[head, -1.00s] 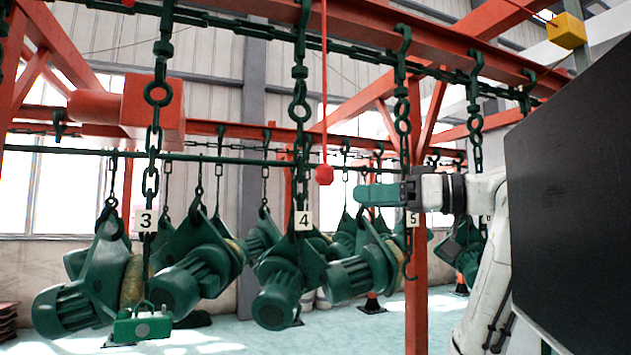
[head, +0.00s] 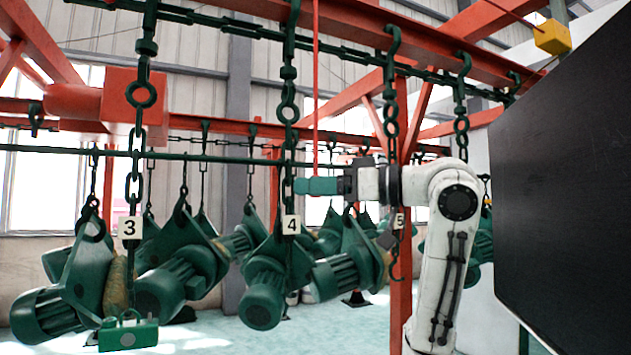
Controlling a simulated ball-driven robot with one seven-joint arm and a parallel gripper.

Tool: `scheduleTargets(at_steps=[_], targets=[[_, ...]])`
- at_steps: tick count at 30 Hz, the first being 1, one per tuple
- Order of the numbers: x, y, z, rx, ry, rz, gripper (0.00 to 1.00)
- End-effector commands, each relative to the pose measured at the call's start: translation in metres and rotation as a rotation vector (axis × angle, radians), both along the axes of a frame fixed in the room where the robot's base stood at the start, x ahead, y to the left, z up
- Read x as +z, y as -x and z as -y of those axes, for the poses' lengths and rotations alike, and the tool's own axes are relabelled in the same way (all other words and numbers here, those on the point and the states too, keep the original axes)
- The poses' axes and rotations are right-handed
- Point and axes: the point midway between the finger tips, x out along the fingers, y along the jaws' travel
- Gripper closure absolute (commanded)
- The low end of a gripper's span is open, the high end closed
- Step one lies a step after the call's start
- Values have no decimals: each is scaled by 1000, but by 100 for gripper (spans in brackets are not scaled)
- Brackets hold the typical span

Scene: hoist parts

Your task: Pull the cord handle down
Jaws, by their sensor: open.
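A thin red cord (head: 316,80) hangs from the top of the view, near the middle, down to my gripper. Its red handle cannot be seen now; my gripper's fingers cover the place at the cord's lower end. My gripper (head: 312,186) has green fingers pointing left, level, at the end of my white arm. It is open. I cannot tell whether the handle lies between the fingers or behind them.
Green chains with tags 3 (head: 130,228), 4 (head: 292,225) and 5 (head: 399,221) hang from overhead; chain 4 is just left of my fingertips. Several green hoist units (head: 262,290) hang below. A dark panel (head: 570,190) fills the right. A yellow block (head: 552,37) hangs upper right.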

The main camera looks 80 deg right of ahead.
Motion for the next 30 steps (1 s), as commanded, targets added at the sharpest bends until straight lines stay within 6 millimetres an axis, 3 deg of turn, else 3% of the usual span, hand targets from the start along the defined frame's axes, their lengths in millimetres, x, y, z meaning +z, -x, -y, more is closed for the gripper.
scheduleTargets(at_steps=[11,30], targets=[[0,-6,0,1,1,0,41],[0,-5,0,0,1,0,100]])
